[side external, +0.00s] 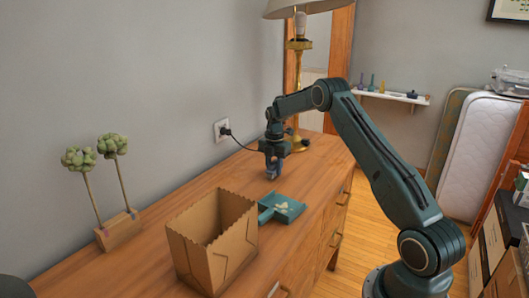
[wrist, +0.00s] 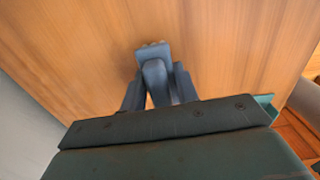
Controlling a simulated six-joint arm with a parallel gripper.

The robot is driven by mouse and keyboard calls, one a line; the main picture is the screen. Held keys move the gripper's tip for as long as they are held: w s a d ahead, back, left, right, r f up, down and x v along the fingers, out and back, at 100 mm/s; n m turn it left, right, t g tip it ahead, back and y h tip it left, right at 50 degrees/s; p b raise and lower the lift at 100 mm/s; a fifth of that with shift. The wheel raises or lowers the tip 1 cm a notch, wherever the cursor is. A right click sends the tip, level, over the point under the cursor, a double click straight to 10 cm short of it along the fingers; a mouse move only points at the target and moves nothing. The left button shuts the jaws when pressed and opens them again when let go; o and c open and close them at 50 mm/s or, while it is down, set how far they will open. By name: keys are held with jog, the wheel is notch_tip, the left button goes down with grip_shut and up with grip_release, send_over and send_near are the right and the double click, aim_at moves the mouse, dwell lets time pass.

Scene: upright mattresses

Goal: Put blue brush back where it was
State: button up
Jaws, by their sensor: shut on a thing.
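My gripper (side external: 272,158) is shut on the blue brush, above the back part of the wooden dresser top near the lamp. The blue brush (wrist: 152,62) shows between the two dark fingers (wrist: 157,88) in the wrist view, with its pale tip pointing away from the gripper. In the side view only a small part of the brush (side external: 273,171) shows under the fingers. I cannot tell whether its lower end touches the wood. A teal dustpan (side external: 289,203) with pale bits in it lies on the dresser, nearer the camera than the gripper.
An open paper bag (side external: 212,245) stands beside the dustpan. A brass lamp (side external: 299,95) stands behind the gripper. A plug cord runs from the wall outlet (side external: 221,130). Two ball-topped plants in a wooden block (side external: 119,230) stand at left. The wood around the brush is clear.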

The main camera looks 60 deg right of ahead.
jog(key=shift+f, duration=0.6)
jog(key=o, duration=1.2)
jog(key=shift+r, duration=0.15)
notch_tip(320, 180, up, 14)
jog(key=shift+f, duration=0.2)
